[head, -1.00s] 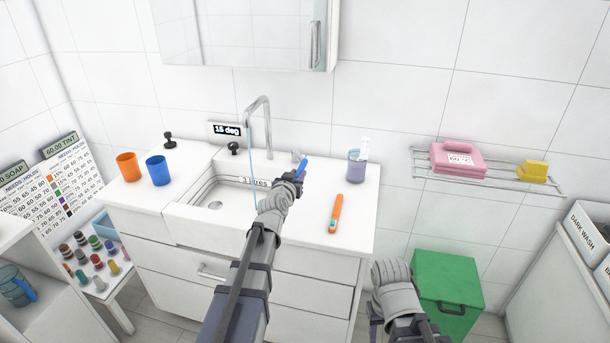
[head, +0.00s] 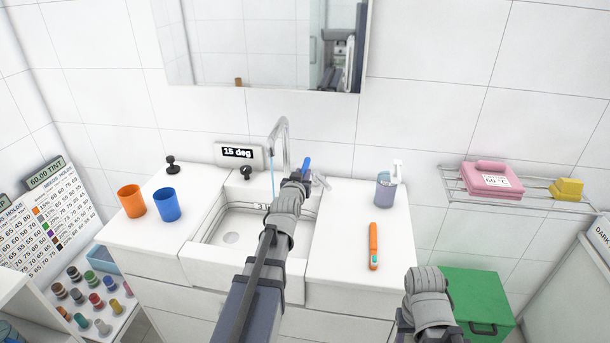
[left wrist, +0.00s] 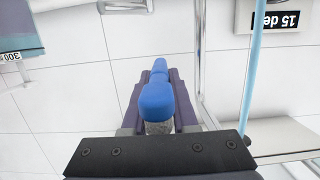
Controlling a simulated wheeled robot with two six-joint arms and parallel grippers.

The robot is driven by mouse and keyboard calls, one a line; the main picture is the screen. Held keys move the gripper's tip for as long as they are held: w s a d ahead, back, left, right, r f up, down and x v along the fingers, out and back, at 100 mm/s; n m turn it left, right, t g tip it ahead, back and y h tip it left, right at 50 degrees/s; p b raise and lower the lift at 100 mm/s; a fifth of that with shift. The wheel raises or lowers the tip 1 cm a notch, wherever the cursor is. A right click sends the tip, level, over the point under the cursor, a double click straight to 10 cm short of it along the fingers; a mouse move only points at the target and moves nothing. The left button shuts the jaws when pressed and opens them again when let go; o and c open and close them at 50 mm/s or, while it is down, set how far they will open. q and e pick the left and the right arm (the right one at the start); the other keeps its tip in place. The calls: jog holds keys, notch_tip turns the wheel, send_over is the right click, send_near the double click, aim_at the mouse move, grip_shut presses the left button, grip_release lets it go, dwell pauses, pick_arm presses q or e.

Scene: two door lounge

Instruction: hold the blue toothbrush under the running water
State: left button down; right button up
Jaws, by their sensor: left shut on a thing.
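My left gripper (head: 298,181) is shut on the blue toothbrush (head: 306,164), which points up from the jaws. In the left wrist view the toothbrush (left wrist: 158,97) stands between the dark fingers. The tall chrome faucet (head: 284,130) runs a thin light-blue water stream (head: 272,172) into the white sink (head: 235,238). The toothbrush is to the right of the stream and apart from it in the head view. The stream (left wrist: 251,75) also shows right of the toothbrush in the wrist view, with a gap between. My right arm shows at lower right; its fingers are hidden.
An orange cup (head: 131,201) and a blue cup (head: 167,204) stand left of the sink. A display (head: 239,154) reads 15 deg. A mirror cabinet (head: 270,45) hangs above.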

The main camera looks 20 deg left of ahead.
pick_arm(q)
jog(key=w+a, duration=0.1)
jog(key=a, duration=0.8)
jog(key=shift+w+a, duration=0.35)
jog(key=shift+w, duration=0.05)
dwell(3.7)
